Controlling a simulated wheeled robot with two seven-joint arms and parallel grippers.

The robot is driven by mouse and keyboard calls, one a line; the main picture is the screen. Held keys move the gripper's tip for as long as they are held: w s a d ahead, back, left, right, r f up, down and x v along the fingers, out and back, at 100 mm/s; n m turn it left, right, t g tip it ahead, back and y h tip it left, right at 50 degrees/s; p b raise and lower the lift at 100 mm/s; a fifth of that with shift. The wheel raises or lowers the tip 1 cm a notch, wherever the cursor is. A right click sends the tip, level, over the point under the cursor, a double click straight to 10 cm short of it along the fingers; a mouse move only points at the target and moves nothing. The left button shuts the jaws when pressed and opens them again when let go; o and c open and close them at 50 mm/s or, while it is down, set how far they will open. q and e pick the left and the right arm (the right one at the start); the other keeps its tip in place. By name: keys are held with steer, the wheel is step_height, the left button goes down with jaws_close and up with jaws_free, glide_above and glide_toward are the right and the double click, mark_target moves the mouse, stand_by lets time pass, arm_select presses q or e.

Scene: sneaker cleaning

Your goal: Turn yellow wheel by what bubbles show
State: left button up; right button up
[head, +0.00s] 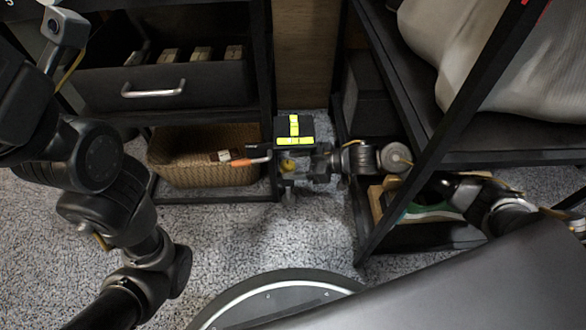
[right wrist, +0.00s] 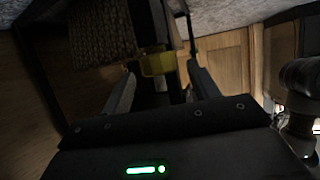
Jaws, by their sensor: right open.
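A black block with two bright yellow bubble vials (head: 294,128), set at right angles, sits in the middle of the head view. The bubbles are too small to read. A yellow wheel (head: 287,165) shows just below it, partly hidden. My right gripper (head: 296,168) reaches in from the right under the vials, close to the wheel. In the right wrist view the yellow wheel (right wrist: 158,63) lies ahead, between the two spread fingers of the right gripper (right wrist: 163,90). I cannot tell whether the fingers touch it. My left arm is at the left; its gripper is out of view.
An orange and grey part (head: 247,161) sticks out left of the vials. A wicker basket (head: 195,172) stands on the lower shelf, under a drawer with a handle (head: 153,92). A black rack post (head: 415,160) slants at right. The carpet (head: 290,235) in front is clear.

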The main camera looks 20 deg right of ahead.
steer(key=shift+w+a+f, duration=0.15)
steer(key=shift+w+a, duration=0.05)
steer(key=shift+a, duration=0.2)
steer(key=c, duration=1)
steer(key=shift+o, duration=0.2)
steer(key=shift+n+g, duration=0.3)
